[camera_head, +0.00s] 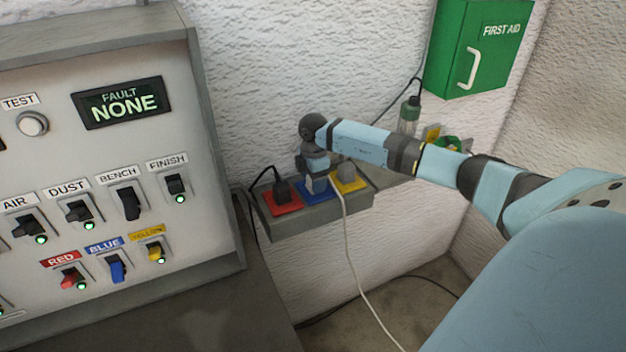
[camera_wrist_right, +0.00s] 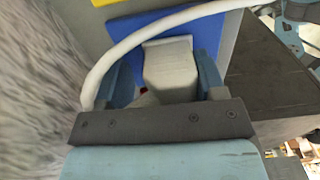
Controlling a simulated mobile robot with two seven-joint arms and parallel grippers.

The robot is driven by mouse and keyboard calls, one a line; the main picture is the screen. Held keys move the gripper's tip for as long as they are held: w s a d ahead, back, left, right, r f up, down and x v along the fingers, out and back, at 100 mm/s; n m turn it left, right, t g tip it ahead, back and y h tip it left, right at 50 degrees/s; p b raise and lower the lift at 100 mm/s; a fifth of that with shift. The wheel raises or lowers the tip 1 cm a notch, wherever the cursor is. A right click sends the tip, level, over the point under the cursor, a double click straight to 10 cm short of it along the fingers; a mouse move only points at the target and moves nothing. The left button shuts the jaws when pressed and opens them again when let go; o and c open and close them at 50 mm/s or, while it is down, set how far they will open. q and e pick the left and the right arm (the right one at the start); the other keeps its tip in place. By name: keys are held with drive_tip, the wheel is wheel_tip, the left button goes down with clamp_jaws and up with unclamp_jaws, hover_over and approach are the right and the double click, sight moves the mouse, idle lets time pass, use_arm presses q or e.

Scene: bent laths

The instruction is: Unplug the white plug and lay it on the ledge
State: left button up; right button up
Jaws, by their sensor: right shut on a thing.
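The white plug (camera_wrist_right: 170,68) is between the two blue fingers of my right gripper (camera_wrist_right: 165,85) in the wrist view, over a blue socket plate (camera_wrist_right: 150,30). In the head view, my right gripper (camera_head: 316,178) points down at the blue plate (camera_head: 310,197), with the pale plug (camera_head: 318,186) between its fingertips. I cannot tell whether the plug is fully seated. A white cord (camera_head: 350,250) hangs from near the blue and yellow sockets; it also crosses the wrist view (camera_wrist_right: 130,42). The grey ledge (camera_head: 395,172) continues right, partly behind my right arm. My left gripper is not in view.
A black plug (camera_head: 282,190) sits on the red plate (camera_head: 283,206); a grey plug (camera_head: 346,171) is on the yellow plate (camera_head: 355,184). The switch panel (camera_head: 120,180) is left, the first-aid box (camera_head: 478,45) above right.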

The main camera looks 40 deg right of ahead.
drive_tip(key=shift+s+a+r, duration=0.15)
drive_tip(key=shift+s+r, duration=0.05)
drive_tip(key=shift+s, duration=0.25)
drive_tip(key=shift+s+r+p, duration=0.25)
drive_tip(key=shift+r+p, duration=0.25)
drive_tip(key=shift+r, duration=0.25)
drive_tip(key=shift+w+r+p, duration=0.35)
drive_tip(key=shift+r+p, duration=1)
drive_tip(key=shift+r, duration=0.65)
